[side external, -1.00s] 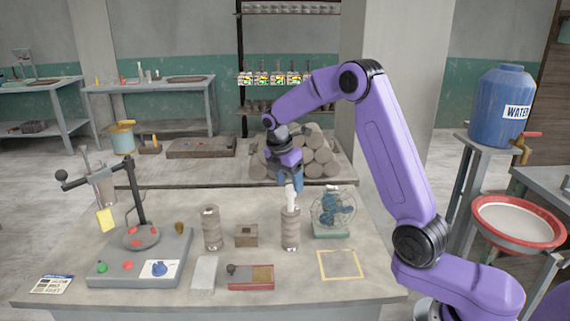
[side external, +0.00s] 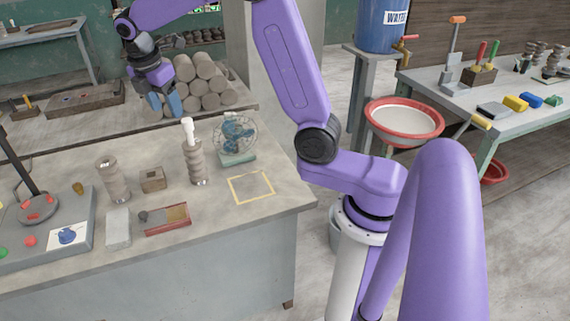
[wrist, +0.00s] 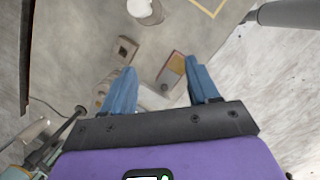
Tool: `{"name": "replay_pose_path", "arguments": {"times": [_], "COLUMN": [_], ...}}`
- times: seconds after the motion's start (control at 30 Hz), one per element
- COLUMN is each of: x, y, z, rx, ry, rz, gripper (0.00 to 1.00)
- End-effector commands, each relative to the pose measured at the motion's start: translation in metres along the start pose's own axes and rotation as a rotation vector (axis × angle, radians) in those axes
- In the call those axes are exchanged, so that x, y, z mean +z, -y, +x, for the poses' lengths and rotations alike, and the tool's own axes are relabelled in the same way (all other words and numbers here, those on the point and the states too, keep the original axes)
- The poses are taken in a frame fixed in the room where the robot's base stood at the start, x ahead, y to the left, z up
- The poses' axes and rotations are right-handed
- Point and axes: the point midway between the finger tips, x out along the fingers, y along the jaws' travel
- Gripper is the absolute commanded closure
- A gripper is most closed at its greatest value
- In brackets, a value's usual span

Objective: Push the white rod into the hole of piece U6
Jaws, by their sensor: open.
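The white rod (side external: 188,131) stands upright in the top of a grey ribbed clay column (side external: 196,165); its lower part is hidden inside. A second ribbed column (side external: 112,178) stands to the left with no rod in it. I see no readable label showing which is U6. My gripper (side external: 164,106) is open and empty, raised up and to the left of the rod in the side view, apart from it. In the wrist view, my blue fingers (wrist: 160,67) are spread, and the white rod (wrist: 146,9) shows at the top edge, beyond the fingertips.
Nearby on the bench are a small brown box (side external: 152,180), a red tray (side external: 167,218), a white block (side external: 118,228) and a caged fan (side external: 234,135). A yellow square outline (side external: 251,187) is empty. Stacked clay logs (side external: 205,80) lie behind.

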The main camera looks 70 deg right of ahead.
Motion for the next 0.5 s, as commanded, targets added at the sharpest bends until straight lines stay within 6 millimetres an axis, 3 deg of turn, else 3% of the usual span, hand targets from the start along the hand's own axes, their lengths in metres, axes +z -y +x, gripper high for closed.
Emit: {"name": "replay_pose_path", "arguments": {"times": [0.2, 0.5], "x": [-0.04, -0.072], "y": [0.044, 0.122], "z": [-0.01, -0.015], "rx": [0.024, 0.023], "ry": [-0.056, -0.129], "rz": [0.063, 0.155], "gripper": [0.4, 0.4]}}
